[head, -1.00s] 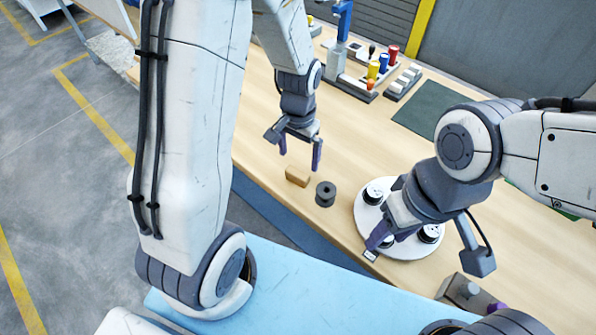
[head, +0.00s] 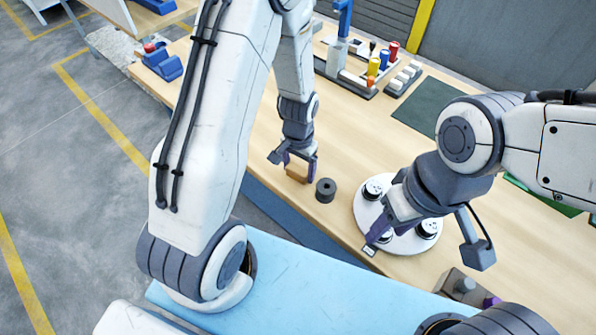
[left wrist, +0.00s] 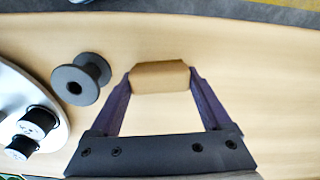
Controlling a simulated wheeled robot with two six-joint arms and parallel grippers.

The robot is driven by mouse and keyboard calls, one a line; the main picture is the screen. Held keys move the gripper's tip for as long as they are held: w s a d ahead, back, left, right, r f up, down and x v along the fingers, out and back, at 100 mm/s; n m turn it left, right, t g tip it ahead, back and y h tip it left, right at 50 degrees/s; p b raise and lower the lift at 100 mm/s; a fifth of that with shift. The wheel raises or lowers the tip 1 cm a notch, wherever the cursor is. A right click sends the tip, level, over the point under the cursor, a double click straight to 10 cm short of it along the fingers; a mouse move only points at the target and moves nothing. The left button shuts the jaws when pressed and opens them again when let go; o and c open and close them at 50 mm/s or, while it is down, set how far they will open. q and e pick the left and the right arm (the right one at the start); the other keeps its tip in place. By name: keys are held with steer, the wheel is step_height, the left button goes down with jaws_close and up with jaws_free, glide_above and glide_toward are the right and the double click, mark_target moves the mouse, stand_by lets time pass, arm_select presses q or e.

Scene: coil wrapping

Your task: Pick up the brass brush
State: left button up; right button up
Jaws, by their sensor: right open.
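The brass brush appears as a small brown block (head: 297,174) on the wooden table, left of a dark spool; no bristles show. It also shows in the left wrist view (left wrist: 160,78). My left gripper (head: 299,168) points down around the block. In the left wrist view its purple fingers (left wrist: 160,85) meet the block's two ends with no visible gap. I cannot see the block lifted off the table. My right gripper (head: 424,252) is open above the round white plate, its fingers wide apart.
The dark spool (head: 325,190) stands close right of the block. The white plate (head: 399,247) carries several small spools. A grey block fixture (head: 462,286) is at the front right. A rack with coloured handles (head: 372,72) stands at the back. Table left of my left gripper is clear.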

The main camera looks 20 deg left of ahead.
mark_target(299, 167)
arm_select(q)
steer(key=c, duration=0.7)
steer(key=shift+r, duration=0.6)
step_height(299, 167, up, 3)
steer(key=shift+w+f+b, duration=0.1)
steer(key=shift+b, duration=0.35)
steer(key=s+d+r, duration=0.2)
steer(key=d, duration=0.1)
steer(key=s+d+r+b, duration=0.1)
steer(key=d+r, duration=0.1)
steer(key=d, duration=0.2)
steer(key=s+d+r, duration=0.2)
steer(key=d+r, duration=0.1)
steer(key=shift+s+d, duration=0.15)
steer(key=shift+s, duration=0.2)
